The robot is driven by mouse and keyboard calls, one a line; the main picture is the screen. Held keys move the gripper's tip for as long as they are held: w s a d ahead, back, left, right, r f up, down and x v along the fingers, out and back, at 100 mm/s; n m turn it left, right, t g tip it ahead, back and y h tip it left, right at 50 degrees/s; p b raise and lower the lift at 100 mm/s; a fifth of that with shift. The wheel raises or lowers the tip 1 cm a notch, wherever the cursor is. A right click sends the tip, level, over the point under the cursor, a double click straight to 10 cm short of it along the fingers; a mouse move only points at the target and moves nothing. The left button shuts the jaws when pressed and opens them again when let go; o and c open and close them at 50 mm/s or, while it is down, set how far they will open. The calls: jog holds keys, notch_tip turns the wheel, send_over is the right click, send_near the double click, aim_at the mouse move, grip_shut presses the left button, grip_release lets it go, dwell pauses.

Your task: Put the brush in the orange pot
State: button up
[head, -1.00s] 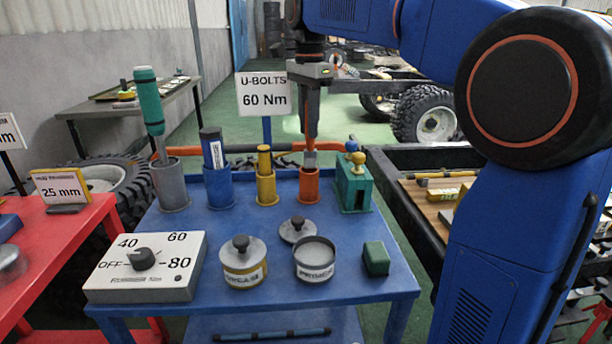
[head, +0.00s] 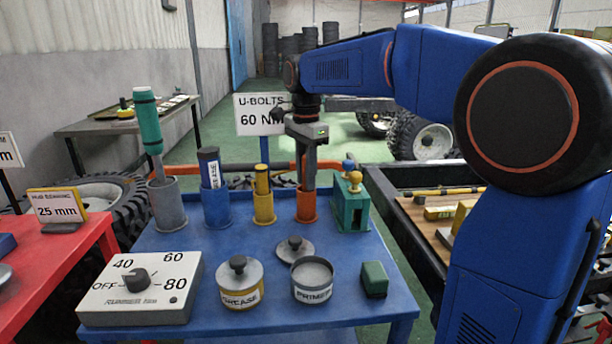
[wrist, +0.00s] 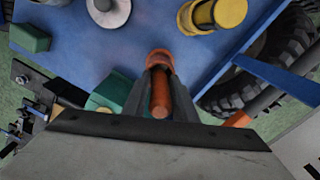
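The orange pot (head: 307,208) stands on the blue table, between the yellow pot and the green block stand. My gripper (head: 308,184) points straight down right at the pot's mouth. In the wrist view the brush's orange-brown handle (wrist: 160,98) lies between the two dark fingers of my gripper (wrist: 160,88), which look closed against its sides. The orange pot's rim (wrist: 160,56) shows just beyond the fingers, in line with the handle. The brush's lower end is hidden, apparently inside the pot.
A yellow pot (head: 264,212), a blue pot (head: 217,210) and a grey pot (head: 168,207) with tools stand left. A green stand (head: 351,210) is close on the right. Grease and primer tins, a loose lid and a dial box (head: 140,288) are in front.

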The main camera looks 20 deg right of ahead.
jog(key=shift+o, duration=0.8)
notch_tip(320, 180, up, 12)
jog(key=shift+r, duration=0.1)
